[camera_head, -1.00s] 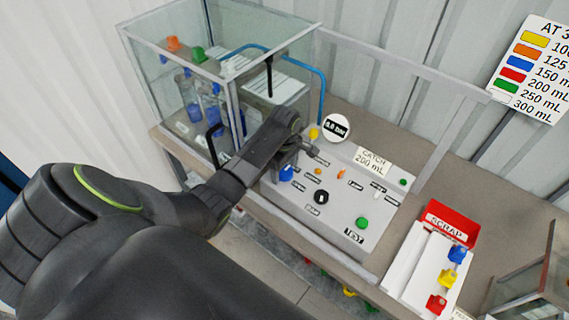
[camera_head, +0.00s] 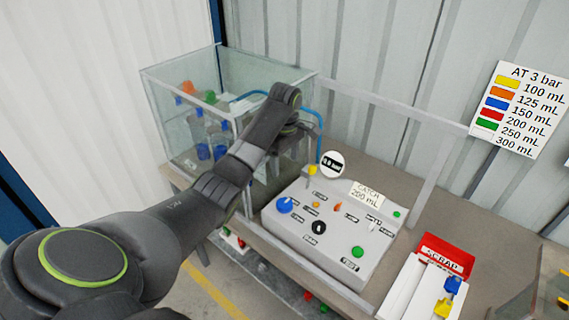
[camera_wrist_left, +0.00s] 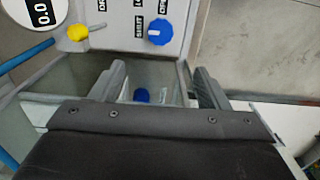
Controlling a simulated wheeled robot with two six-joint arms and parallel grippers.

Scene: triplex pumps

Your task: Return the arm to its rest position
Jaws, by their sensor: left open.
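My left arm comes in from the left in the head view, its forearm raised over the bench. My left gripper (camera_head: 303,136) is near the glass tank's right side, behind the grey control panel (camera_head: 300,231); it is partly hidden by my wrist. In the left wrist view the two fingers of the left gripper (camera_wrist_left: 160,88) are apart with nothing held between them. The blue knob (camera_wrist_left: 160,32) and yellow knob (camera_wrist_left: 77,32) of the panel lie beyond the fingers. My right gripper is not in view.
The glass tank (camera_head: 165,120) stands at the back left with bottles inside. A blue hose (camera_head: 320,125) runs from it. A red scrap bin (camera_head: 445,252) and white tray (camera_head: 405,285) with coloured parts sit at the right. A frame rail (camera_head: 395,105) crosses behind the panel.

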